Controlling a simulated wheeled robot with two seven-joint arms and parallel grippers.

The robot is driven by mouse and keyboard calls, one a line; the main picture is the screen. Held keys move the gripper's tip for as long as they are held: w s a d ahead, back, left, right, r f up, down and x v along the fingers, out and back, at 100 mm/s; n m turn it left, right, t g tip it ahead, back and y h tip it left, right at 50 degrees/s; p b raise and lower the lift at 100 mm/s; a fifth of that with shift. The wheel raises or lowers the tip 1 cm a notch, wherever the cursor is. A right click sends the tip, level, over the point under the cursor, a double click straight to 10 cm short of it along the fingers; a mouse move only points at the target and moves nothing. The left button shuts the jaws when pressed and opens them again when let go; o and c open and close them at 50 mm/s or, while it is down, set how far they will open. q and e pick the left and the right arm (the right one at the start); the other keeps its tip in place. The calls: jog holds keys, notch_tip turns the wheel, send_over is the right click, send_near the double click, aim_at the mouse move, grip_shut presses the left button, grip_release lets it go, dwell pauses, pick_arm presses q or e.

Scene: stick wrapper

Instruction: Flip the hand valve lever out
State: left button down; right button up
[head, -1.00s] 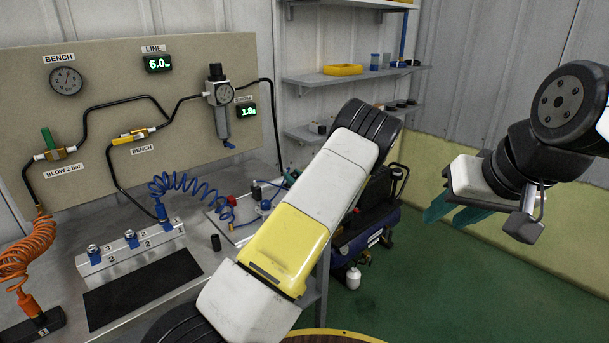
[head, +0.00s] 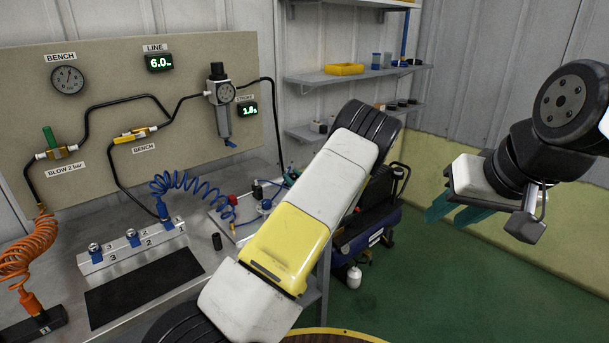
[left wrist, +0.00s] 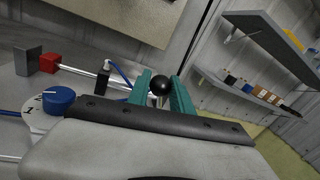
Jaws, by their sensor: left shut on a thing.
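In the left wrist view, the teal fingers of my left gripper (left wrist: 160,92) are shut on a round black knob (left wrist: 160,84), which looks like the end of the hand valve lever. The lever's stem below the knob is mostly hidden by the fingers.
A manifold (head: 132,250) and coiled hoses stand left on the bench. Shelves (head: 350,76) hang behind. A compressor (head: 372,240) stands on the open green floor.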

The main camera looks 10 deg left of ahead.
pick_arm(q)
jog(key=c, duration=1.1)
grip_release()
jog(key=shift+c, duration=0.2)
jog(key=shift+s, duration=0.1)
jog(key=v, duration=0.7)
jog(key=shift+s+d, duration=0.25)
